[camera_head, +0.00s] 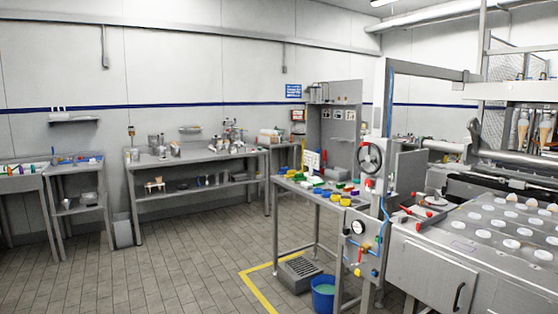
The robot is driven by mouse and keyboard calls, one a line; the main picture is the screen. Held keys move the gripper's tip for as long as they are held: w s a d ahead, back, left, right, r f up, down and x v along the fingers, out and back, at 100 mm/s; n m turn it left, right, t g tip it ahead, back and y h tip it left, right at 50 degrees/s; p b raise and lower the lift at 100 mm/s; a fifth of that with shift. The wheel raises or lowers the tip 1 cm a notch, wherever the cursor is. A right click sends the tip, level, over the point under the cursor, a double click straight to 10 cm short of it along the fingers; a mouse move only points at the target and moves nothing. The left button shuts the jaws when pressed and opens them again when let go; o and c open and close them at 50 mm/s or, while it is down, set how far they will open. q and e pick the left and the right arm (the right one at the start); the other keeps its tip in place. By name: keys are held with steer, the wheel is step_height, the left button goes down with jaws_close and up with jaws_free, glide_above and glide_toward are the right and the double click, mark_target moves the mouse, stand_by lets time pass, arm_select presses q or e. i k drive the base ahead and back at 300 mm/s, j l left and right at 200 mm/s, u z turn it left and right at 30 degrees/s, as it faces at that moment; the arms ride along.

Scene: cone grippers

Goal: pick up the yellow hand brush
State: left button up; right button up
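Small yellow items (345,202) lie near the front of the metal worktable (312,194) in the middle right of the view. They are too small to tell whether one of them is a hand brush. Green, red and blue items lie close around them. Neither of my grippers shows in this view.
The machine with white round pieces in its top plate (460,246) fills the right. A long bench (196,158) stands along the back wall. The tiled floor (170,275) at centre left is clear.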

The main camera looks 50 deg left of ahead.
mark_target(291, 174)
steer(key=i+j+u, duration=0.85)
steer(key=i+j, duration=0.25)
steer(key=i, duration=0.2)
steer(key=i+j+u, duration=0.1)
steer(key=i+j, duration=0.15)
steer(key=i, duration=0.2)
steer(key=i+j+u, duration=0.1)
steer(key=i, duration=0.4)
steer(key=i+j, duration=0.25)
steer(key=i, duration=0.2)
